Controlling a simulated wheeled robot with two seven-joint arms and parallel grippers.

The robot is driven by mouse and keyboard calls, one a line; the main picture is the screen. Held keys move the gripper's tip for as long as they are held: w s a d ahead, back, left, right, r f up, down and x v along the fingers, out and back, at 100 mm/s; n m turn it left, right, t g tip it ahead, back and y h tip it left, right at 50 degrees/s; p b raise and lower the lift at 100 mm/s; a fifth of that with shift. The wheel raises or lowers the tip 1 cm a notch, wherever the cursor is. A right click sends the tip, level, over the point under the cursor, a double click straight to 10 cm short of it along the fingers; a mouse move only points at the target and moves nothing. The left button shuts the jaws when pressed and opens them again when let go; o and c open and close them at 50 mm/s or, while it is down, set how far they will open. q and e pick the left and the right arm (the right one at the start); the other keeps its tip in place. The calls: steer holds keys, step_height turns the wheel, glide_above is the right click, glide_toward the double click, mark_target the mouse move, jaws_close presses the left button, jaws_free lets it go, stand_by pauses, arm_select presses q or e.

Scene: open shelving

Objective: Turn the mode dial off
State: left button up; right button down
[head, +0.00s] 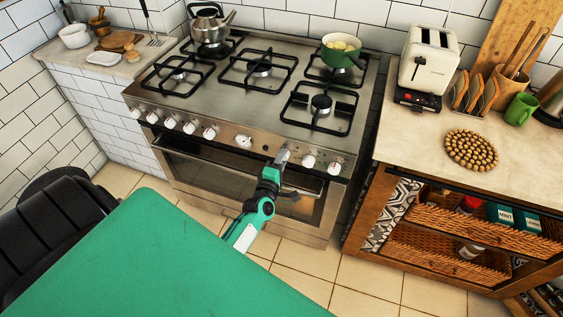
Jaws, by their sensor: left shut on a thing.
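The steel stove (262,130) has a row of white knobs along its front panel. My left gripper (283,157) is at this panel, right of the round centre dial (243,140) and just left of a white knob (308,161). Its jaws are shut on a dial there, which I take as the mode dial; the jaws hide most of it. The dial's markings and setting cannot be read. Another knob (334,168) with a red mark is at the right end. My right gripper is not in view.
The oven door handle (235,172) runs below the panel, close to my arm. A kettle (209,27) and a green pot (341,52) stand on the hob. A wooden counter unit (402,160) is at right. Tiled floor (345,270) is clear in front.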

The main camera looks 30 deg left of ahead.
arm_select(q)
steer(key=shift+n+b, duration=0.9)
steer(key=shift+n, duration=2.1)
steer(key=o, duration=1)
steer(key=b+v, duration=0.2)
steer(key=v, duration=1.2)
steer(key=shift+w+r, duration=0.1)
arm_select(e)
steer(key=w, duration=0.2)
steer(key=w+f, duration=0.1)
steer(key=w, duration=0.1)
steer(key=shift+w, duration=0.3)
